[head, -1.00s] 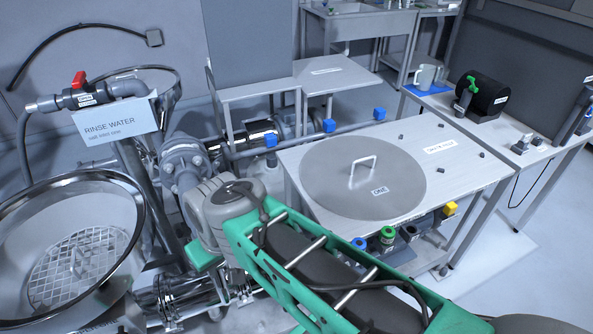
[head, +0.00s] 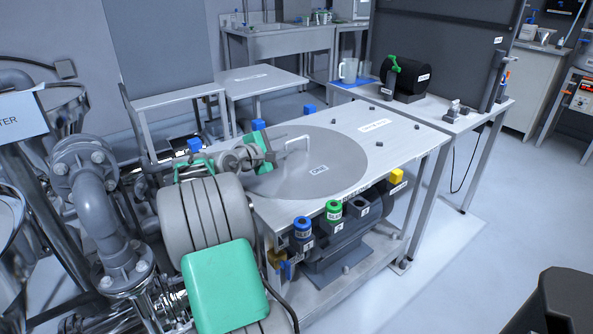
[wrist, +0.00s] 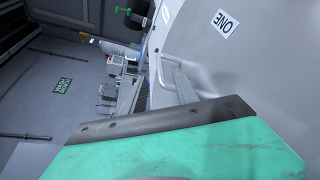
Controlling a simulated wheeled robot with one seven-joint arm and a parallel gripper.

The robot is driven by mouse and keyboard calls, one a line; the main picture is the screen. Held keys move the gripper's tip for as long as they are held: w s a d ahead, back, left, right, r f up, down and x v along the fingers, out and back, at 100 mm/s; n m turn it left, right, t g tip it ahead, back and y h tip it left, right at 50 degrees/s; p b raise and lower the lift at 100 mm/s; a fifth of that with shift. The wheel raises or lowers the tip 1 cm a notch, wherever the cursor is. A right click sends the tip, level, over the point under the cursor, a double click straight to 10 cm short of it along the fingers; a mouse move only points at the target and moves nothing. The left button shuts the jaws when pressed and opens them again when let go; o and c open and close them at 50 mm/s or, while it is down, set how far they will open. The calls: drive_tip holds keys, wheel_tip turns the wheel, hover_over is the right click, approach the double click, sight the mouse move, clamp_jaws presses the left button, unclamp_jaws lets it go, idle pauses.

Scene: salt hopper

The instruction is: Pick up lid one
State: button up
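Lid one (head: 335,165) is a large round grey disc lying flat on the metal table, with a label reading ONE. Its upright bar handle (head: 298,141) stands near the lid's middle. My gripper (head: 264,150), with green parts, is over the lid's left side, just left of the handle and apparently apart from it. In the wrist view, lid one (wrist: 262,70) fills the upper right, and the handle (wrist: 184,78) shows just beyond a green finger with a dark edge. The other finger and the gap between them are hidden.
Small dark knobs (head: 388,126) stand on the metal table (head: 405,140) around the lid. Blue, green (head: 333,209) and yellow fittings sit below its front edge. Grey pipework (head: 95,200) stands at the left.

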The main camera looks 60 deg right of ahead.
sight(295, 139)
drive_tip(key=b+x, duration=0.1)
drive_tip(key=x, duration=0.6)
drive_tip(key=shift+f, duration=0.1)
drive_tip(key=shift+w, duration=0.1)
clamp_jaws()
idle(1.0)
drive_tip(key=shift+r, duration=0.25)
